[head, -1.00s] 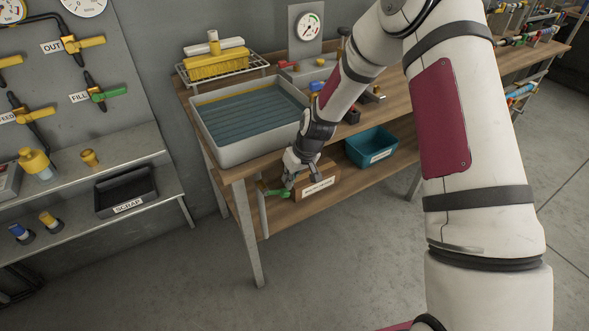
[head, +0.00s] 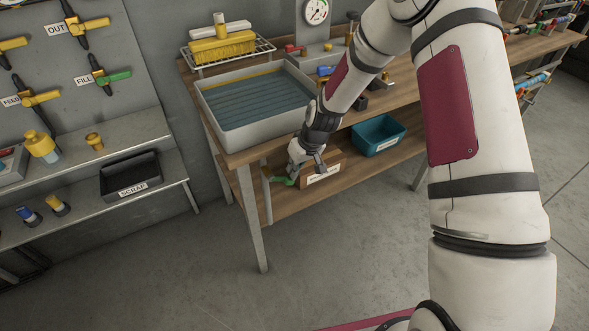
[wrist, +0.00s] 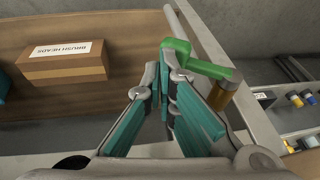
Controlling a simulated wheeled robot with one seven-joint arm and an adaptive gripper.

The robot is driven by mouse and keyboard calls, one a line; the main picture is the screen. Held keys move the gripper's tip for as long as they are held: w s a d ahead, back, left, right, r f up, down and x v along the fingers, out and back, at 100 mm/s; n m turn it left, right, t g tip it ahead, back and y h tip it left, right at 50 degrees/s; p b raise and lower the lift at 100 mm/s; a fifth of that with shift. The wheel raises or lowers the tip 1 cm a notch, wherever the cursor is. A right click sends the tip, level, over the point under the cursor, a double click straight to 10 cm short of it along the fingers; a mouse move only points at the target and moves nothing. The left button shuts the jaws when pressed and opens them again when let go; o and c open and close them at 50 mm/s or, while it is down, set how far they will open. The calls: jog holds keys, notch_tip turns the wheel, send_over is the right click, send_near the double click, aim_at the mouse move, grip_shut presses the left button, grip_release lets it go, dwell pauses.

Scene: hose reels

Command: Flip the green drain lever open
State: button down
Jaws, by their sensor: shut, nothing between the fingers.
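The green drain lever (head: 284,181) sits low beside the front left leg of the workbench, under the grey sink basin (head: 225,133). In the wrist view the lever (wrist: 206,68) runs across the top, above a brass-coloured valve body (wrist: 222,96). My gripper (head: 300,166) is low under the bench's front edge, just at the lever. In the wrist view my gripper (wrist: 161,62) is shut with nothing between its teal-padded fingers. The tip of the right finger is against or very near the lever's left end; I cannot tell whether they touch.
A cardboard box labelled BRUSH HEADS (wrist: 66,64) stands on the lower shelf close to the gripper. A teal bin (head: 377,136) is farther right. Another green lever, by the FILL label (head: 112,77), is on the wall panel. The floor in front is clear.

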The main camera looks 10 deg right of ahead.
jog(key=shift+r+p, duration=0.3)
jog(key=shift+r, duration=0.5)
jog(key=shift+r, duration=0.1)
jog(key=w+d+p+v, duration=0.1)
jog(key=d+v, duration=0.1)
jog(key=v, duration=1.1)
jog(key=shift+w, duration=0.3)
jog(key=shift+r, duration=0.15)
